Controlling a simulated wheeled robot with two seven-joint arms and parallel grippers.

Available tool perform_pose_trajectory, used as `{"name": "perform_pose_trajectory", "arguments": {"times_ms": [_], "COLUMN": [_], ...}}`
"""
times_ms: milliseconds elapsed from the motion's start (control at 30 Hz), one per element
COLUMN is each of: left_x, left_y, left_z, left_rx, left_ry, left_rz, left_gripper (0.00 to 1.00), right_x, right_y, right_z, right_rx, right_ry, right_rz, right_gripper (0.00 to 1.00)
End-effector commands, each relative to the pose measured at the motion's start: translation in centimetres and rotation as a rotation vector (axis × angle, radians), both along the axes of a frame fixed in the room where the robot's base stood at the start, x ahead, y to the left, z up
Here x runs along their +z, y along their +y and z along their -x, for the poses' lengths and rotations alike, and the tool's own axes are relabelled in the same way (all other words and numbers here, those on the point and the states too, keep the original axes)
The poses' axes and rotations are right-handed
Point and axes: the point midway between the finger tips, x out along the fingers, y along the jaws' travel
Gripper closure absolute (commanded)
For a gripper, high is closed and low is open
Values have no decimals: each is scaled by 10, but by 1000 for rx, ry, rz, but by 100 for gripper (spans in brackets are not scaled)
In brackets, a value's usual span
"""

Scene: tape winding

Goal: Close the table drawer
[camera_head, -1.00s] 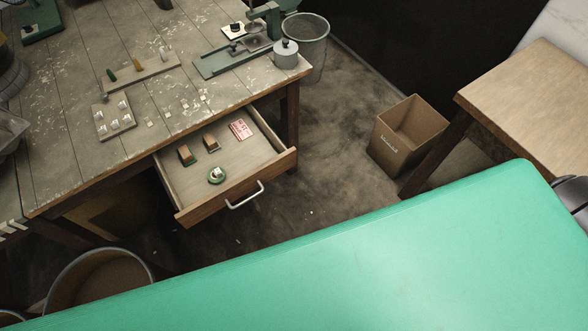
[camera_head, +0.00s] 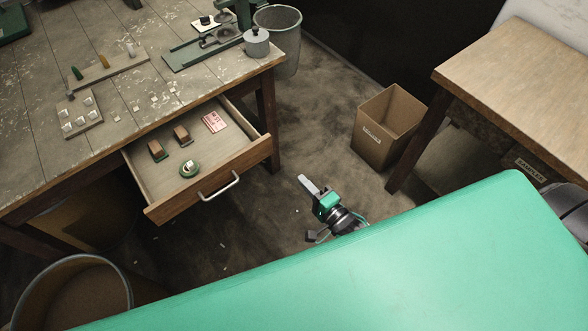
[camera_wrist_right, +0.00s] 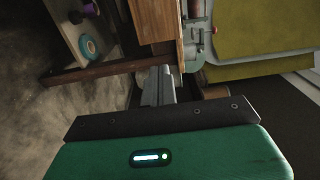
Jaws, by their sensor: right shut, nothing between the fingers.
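The wooden table drawer (camera_head: 208,178) is pulled open from the paint-flecked worktable (camera_head: 120,140). Its metal bar handle (camera_head: 219,187) is on the front panel. My right gripper (camera_head: 307,185) is shut and empty, with its fingers pointing up and left. It appears to the right of the drawer front, apart from it in the head view. Contact cannot be told there. My left gripper is not in view.
A cardboard box (camera_head: 388,127) stands on the floor at right, near another table (camera_head: 515,85). A metal bin (camera_head: 278,40) stands behind the worktable. Floor before the drawer is open.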

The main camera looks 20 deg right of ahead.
Motion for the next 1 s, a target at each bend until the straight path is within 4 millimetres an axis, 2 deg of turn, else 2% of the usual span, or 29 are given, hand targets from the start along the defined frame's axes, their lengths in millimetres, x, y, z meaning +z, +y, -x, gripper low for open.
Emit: {"name": "perform_pose_trajectory", "arguments": {"times_ms": [600,800,1000], "left_x": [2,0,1], "left_y": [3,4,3], "left_z": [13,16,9], "left_rx": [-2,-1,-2], "left_ry": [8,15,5], "left_rz": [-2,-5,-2], "left_gripper": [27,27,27], "right_x": [1,-1,-1], "right_y": [33,39,41], "right_z": [-102,-121,-126], "right_rx": [-1,-1,-1], "right_ry": [0,2,3], "right_rz": [3,4,4], "right_gripper": [100,100,100]}}
